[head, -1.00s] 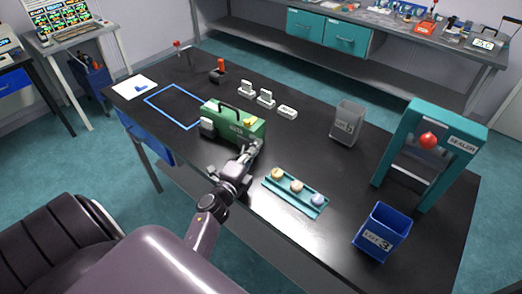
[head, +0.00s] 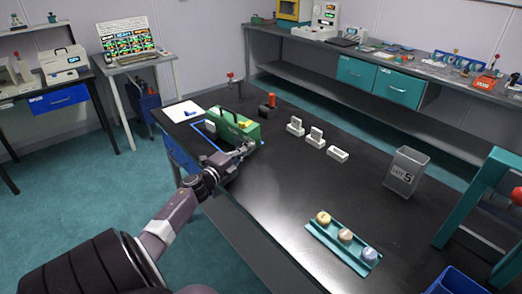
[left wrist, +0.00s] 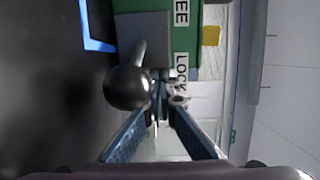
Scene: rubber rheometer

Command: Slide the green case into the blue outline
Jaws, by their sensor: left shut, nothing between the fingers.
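The green case (head: 242,133), with a dark handle on top, stands upright on the black table. It covers much of the blue outline (head: 203,137), whose near-left part shows beside it; whether the case lies wholly inside I cannot tell. My left gripper (head: 243,150) is shut and empty at the right end of the case, close against it. In the left wrist view, the fingers (left wrist: 165,100) converge near the green case (left wrist: 185,45) with its "LOCK" lettering. A dark ball-ended lever (left wrist: 128,87) is beside them, and a corner of the blue outline (left wrist: 90,30) shows. My right gripper is out of view.
A white sheet (head: 181,111) lies beyond the outline at left. White holders (head: 315,138), a red-topped dark block (head: 268,105) and a grey bin (head: 405,172) stand to the right. A teal tray (head: 343,245) of colored discs is nearer. Open tabletop lies between.

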